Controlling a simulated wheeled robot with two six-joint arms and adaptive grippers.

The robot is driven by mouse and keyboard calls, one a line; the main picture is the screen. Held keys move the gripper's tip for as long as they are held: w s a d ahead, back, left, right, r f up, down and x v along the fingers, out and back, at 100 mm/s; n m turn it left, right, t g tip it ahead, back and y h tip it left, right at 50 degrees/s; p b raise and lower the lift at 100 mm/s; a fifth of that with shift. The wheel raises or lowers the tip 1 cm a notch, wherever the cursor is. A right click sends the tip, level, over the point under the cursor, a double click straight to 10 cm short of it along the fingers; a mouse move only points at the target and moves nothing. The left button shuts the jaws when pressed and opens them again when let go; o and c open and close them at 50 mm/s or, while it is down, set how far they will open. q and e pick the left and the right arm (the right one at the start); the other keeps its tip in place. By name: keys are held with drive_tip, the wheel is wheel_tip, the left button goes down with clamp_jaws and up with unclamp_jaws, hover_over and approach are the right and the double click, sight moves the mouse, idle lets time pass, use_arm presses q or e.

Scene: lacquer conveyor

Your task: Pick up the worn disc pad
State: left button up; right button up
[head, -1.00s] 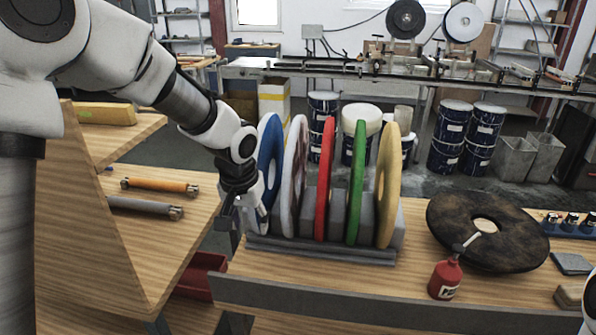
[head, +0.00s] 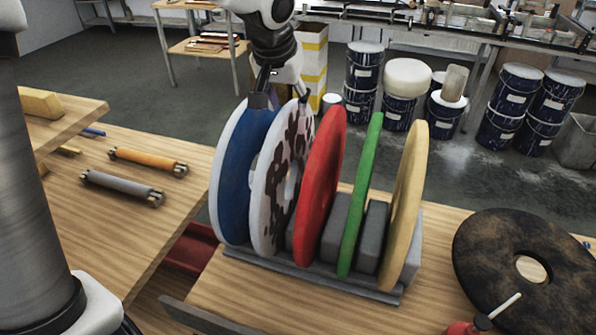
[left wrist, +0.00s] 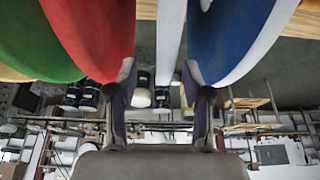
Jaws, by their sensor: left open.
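A white disc pad with dark brown worn patches (head: 272,200) stands on edge in a grey rack (head: 320,277), between a blue disc (head: 232,180) and a red disc (head: 322,180). My left gripper (head: 281,101) is above the rack, pointing down, with its fingers apart on either side of the patchy pad's top rim. In the left wrist view the pad shows as a narrow white edge (left wrist: 170,45) between the two open fingers (left wrist: 160,95). I cannot tell whether either finger touches it. My right gripper is not in view.
Green (head: 360,195) and yellow (head: 405,200) discs stand farther right in the rack. A dark blotched disc (head: 485,250) lies on the table, beside a red bottle (head: 470,327). Orange (head: 148,160) and grey (head: 120,187) rollers lie on the left bench. Drums stand on the floor behind.

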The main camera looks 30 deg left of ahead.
sight(289, 121)
use_arm(q)
drive_tip(key=shift+s+a+f+p, duration=0.25)
drive_tip(key=shift+s+f+p, duration=0.15)
drive_tip(key=shift+f+p, duration=0.25)
drive_tip(key=x, duration=0.5)
drive_tip(key=shift+w+r, duration=0.15)
drive_tip(key=shift+w, duration=0.2)
drive_tip(key=shift+s+r, duration=0.1)
drive_tip(key=shift+s, duration=0.05)
drive_tip(key=shift+s+r, duration=0.15)
drive_tip(key=shift+s, duration=0.2)
clamp_jaws()
drive_tip(key=shift+w, duration=0.1)
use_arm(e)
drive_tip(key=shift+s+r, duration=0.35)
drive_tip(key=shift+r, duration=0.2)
use_arm(q)
drive_tip(key=shift+r, duration=0.1)
